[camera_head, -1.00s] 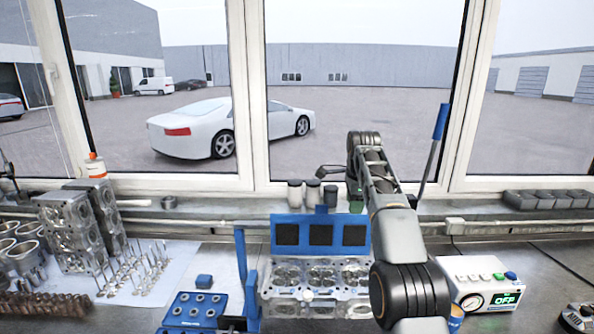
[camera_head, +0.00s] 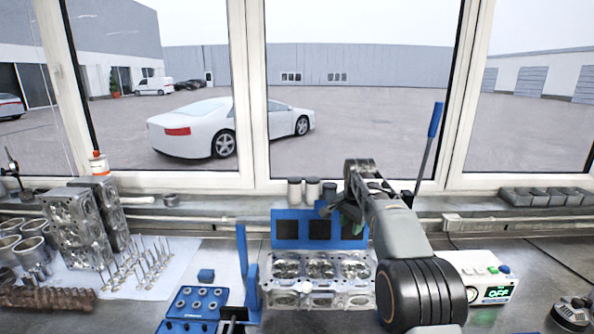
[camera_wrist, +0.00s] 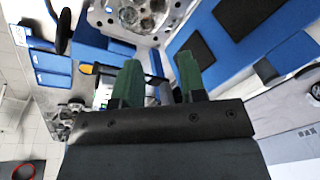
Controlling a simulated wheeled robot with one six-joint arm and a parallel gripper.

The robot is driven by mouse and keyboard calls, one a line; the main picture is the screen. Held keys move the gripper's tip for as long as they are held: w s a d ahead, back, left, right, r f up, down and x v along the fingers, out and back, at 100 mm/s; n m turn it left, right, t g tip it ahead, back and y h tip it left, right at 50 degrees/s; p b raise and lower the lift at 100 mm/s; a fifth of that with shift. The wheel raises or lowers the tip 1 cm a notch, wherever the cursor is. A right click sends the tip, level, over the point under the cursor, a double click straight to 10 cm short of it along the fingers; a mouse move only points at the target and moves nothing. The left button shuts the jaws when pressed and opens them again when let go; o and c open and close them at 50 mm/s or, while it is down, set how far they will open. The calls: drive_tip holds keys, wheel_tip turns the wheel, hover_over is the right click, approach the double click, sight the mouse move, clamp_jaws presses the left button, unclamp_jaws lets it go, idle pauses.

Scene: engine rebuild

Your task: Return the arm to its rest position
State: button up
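My arm (camera_head: 400,235) reaches up from the bottom right in the head view and bends at its top end beside the window sill. My gripper (camera_head: 335,212) hangs at that end, in front of the blue panel behind the cylinder head (camera_head: 318,282). It is partly hidden by my own wrist there. In the wrist view, its two green fingers stand apart, so my gripper (camera_wrist: 158,66) is open. I see nothing held between the fingers. The cylinder head also shows at the top of the wrist view (camera_wrist: 140,18), apart from the fingers.
A blue stand with dark panels (camera_head: 287,229) rises behind the cylinder head. A blue lever (camera_head: 252,285) and blue tray (camera_head: 195,302) stand left. A white gauge box (camera_head: 487,277) is right of my arm.

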drive_tip(key=s+f+n+t+b, duration=0.1)
drive_tip(key=s+f+n, duration=0.2)
drive_tip(key=s, duration=0.8)
drive_tip(key=s+f+n+b, duration=0.1)
drive_tip(key=s+f+n, duration=0.2)
drive_tip(key=s, duration=0.8)
drive_tip(key=s+f+n+t+b, duration=0.1)
drive_tip(key=s+f+n+b, duration=0.1)
drive_tip(key=s, duration=1)
drive_tip(key=shift+d+f+n+t, duration=0.3)
drive_tip(key=shift+d+f+n, duration=0.1)
drive_tip(key=shift+f+n, duration=0.4)
drive_tip(key=shift+a+r, duration=0.1)
drive_tip(key=shift+a, duration=0.1)
